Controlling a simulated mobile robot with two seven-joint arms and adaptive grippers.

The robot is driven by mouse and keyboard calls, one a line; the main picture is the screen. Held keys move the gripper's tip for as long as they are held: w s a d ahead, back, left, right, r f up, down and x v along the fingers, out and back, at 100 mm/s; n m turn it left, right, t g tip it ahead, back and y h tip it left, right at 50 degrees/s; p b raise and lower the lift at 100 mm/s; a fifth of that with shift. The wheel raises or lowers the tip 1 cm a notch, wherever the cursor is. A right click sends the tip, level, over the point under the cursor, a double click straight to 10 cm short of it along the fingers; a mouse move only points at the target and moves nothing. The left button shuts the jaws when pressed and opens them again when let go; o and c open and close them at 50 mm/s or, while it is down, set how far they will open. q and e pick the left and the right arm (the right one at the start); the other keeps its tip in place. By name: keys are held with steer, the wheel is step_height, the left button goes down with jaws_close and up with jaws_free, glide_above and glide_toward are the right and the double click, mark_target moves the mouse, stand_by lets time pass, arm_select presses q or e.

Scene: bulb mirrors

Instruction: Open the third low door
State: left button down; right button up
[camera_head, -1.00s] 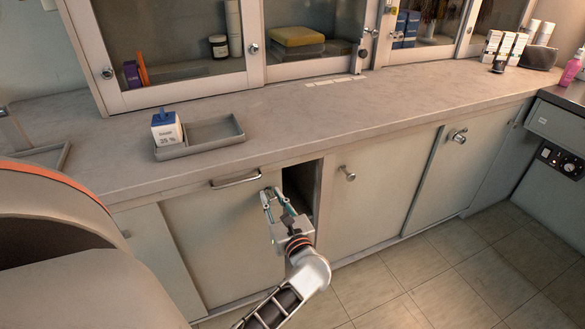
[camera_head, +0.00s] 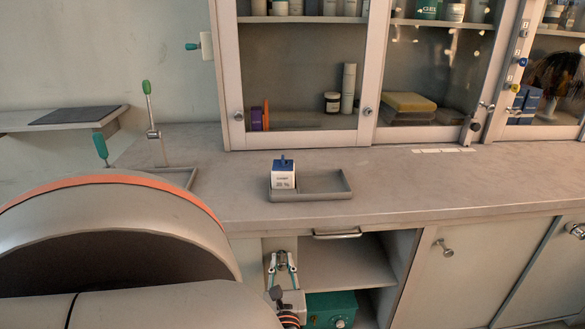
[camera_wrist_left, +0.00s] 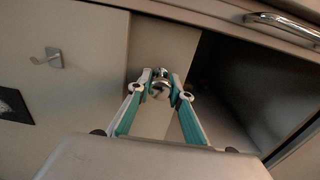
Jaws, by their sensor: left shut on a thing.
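My left gripper (camera_head: 281,262) is shut on the round metal knob (camera_wrist_left: 160,90) of a pale low sliding door (camera_wrist_left: 165,45). The door stands at the left of an open cupboard bay, and only a narrow strip of it shows beside the panel on its left. In the head view, the bay has a bare shelf (camera_head: 345,268) and, below it, a green box (camera_head: 331,310) with a round dial. To the right, another low door (camera_head: 448,285) with a knob is closed. My right gripper is not in view.
The worktop (camera_head: 400,185) above carries a grey tray (camera_head: 325,193) with a small white and blue box (camera_head: 283,174). A metal handle (camera_head: 337,235) sticks out under the worktop edge. Glass-fronted cabinets (camera_head: 310,75) stand behind. A small hook (camera_wrist_left: 47,58) sits on the left panel.

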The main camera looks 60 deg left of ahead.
arm_select(q)
steer(key=shift+s, duration=0.15)
steer(key=c, duration=1.9)
jaws_free()
steer(key=shift+o, duration=0.6)
steer(key=v, duration=1.2)
